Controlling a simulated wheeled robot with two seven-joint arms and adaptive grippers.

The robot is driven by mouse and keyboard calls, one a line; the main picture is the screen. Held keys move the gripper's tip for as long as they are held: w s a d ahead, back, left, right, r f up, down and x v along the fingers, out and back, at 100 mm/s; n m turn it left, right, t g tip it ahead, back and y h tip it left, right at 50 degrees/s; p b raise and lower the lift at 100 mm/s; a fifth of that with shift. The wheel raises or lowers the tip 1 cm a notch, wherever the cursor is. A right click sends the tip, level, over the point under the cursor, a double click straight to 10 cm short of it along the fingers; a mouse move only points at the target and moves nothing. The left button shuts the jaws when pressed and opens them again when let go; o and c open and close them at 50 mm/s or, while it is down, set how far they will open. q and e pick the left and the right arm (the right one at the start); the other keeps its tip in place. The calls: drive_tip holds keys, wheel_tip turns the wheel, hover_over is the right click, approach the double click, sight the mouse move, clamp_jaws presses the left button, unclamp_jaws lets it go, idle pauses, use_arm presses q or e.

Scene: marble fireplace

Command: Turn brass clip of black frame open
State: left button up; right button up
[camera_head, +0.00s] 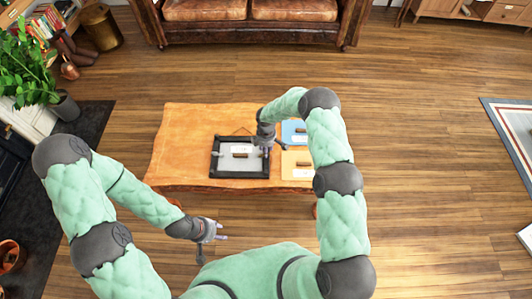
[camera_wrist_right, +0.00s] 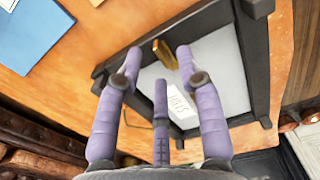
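The black frame (camera_head: 213,172) lies on the wooden table, with a pale grey panel and a white label (camera_head: 240,148). The brass clip (camera_head: 240,155) is a short bar on the panel beside the label. It also shows in the right wrist view (camera_wrist_right: 165,54), between two of my right gripper's finger tips and apparently apart from them. My right gripper (camera_head: 268,142) is above the frame's right side, its purple fingers spread and empty; it also shows in the right wrist view (camera_wrist_right: 158,65). My left gripper (camera_head: 213,231) is empty in front of the table, with its fingers apart.
A leather sofa (camera_head: 250,32) stands behind, with open floor between.

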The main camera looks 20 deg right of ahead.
drive_tip(key=shift+f, duration=0.9)
clamp_jaws()
drive_tip(key=shift+n, duration=0.4)
drive_tip(key=n+b, duration=0.1)
drive_tip(key=n, duration=0.7)
drive_tip(key=shift+a, duration=0.15)
drive_tip(key=n, duration=0.5)
drive_tip(key=shift+s, duration=0.1)
drive_tip(key=shift+n, duration=2)
